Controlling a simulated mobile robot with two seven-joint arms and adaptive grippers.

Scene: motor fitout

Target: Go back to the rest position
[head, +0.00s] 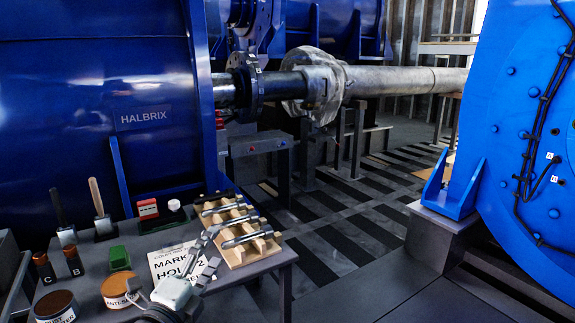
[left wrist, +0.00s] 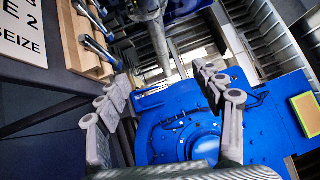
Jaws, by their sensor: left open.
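My left gripper (head: 211,250) is at the bottom of the head view, over the right part of the grey table, in front of the wooden rack and the printed card. In the left wrist view its two fingers (left wrist: 161,75) stand wide apart with nothing held between them. The wooden rack (head: 236,255) holds several metal bolts (head: 222,208) lying in its notches. The rack (left wrist: 80,42) also shows at the upper left of the left wrist view. My right gripper is in neither view.
The grey table (head: 285,250) also carries a white card (head: 165,262), a green block (head: 119,258), round tins (head: 57,305) and brushes (head: 100,208). A large shaft (head: 390,80) runs between blue machines. Striped floor (head: 345,235) right of the table is clear.

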